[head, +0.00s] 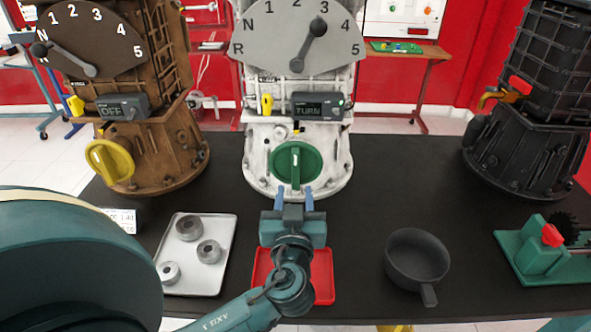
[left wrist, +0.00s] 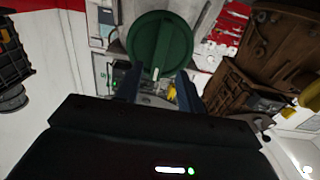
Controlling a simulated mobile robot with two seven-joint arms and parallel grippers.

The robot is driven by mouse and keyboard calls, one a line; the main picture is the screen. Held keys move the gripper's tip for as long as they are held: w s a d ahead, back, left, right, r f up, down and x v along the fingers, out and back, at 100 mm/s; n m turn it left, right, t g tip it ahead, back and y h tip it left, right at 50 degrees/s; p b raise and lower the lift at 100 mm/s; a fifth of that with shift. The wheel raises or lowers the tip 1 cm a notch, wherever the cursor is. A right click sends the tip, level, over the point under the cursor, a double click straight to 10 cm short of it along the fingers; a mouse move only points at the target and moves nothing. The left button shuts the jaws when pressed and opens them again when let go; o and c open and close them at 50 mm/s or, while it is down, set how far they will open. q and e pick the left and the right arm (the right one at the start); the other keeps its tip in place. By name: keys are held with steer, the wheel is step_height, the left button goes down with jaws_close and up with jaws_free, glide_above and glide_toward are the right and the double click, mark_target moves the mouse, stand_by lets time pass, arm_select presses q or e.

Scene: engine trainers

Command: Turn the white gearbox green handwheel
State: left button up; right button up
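The white gearbox (head: 258,150) stands at the back middle of the black table. Its round green handwheel (head: 297,165) faces me low on its front, with its raised grip bar near upright. The small display (head: 318,107) above it reads TURN. My left gripper (head: 295,192) is open and empty just in front of the handwheel's lower edge, fingers pointing at it. In the left wrist view the handwheel (left wrist: 160,45) lies just beyond the two spread fingertips (left wrist: 158,80); I cannot tell whether they touch it. My right gripper is not in view.
A brown gearbox (head: 150,150) with a yellow handwheel (head: 110,160) stands left. A black gearbox (head: 535,120) stands right. A tray (head: 222,235) with rings, a red tray (head: 325,283), a dark pan (head: 417,257) and a green fixture (head: 530,255) are nearer me.

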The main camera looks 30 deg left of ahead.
mark_target(296, 174)
arm_select(q)
steer(key=p+x, duration=0.1)
steer(key=x, duration=0.6)
steer(key=shift+s, duration=0.1)
jaws_close()
